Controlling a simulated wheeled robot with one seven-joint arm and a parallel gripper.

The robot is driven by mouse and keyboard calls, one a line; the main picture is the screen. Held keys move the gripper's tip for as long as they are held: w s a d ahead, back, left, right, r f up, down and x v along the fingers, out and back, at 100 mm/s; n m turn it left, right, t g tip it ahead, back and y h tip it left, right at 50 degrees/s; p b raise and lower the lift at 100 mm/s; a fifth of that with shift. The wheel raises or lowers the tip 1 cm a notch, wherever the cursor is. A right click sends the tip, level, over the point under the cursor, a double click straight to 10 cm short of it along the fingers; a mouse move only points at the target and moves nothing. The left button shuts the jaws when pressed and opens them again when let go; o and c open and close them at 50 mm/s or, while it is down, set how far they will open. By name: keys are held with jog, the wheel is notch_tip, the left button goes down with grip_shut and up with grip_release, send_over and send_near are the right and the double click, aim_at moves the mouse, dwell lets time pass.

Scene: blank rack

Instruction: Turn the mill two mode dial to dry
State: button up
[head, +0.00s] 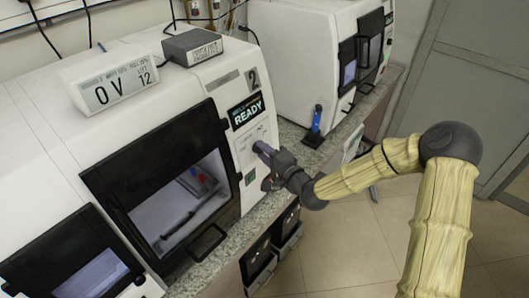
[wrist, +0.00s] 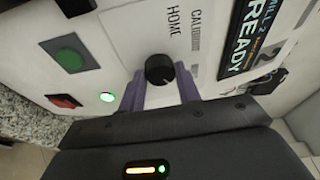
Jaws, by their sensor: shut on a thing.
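Mill two (head: 185,95) is the white machine marked 2, with a dark door window and a READY display (head: 246,111). Its mode dial (wrist: 160,68) is a round black knob on the side panel in the wrist view. HOME and a partly cut label starting CALIB are printed beside it; I cannot read a dry mark or tell the dial's exact setting. My gripper (wrist: 160,82) has its two purple-grey fingers on either side of the dial and is shut on it. In the head view my gripper (head: 264,152) is at the panel and hides the dial.
A green button (wrist: 69,54), a lit green lamp (wrist: 107,97) and a red switch (wrist: 63,101) are near the dial. A second white machine (head: 305,60) stands behind, with a blue tool (head: 316,119) on the counter. The floor (head: 345,240) at right is clear.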

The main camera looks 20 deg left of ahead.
jog(key=shift+f, duration=0.1)
jog(key=o, duration=1)
jog(key=shift+c, duration=0.2)
jog(key=shift+d, duration=0.15)
jog(key=p+v, duration=1)
jog(key=v, duration=0.7)
jog(key=shift+s, duration=0.15)
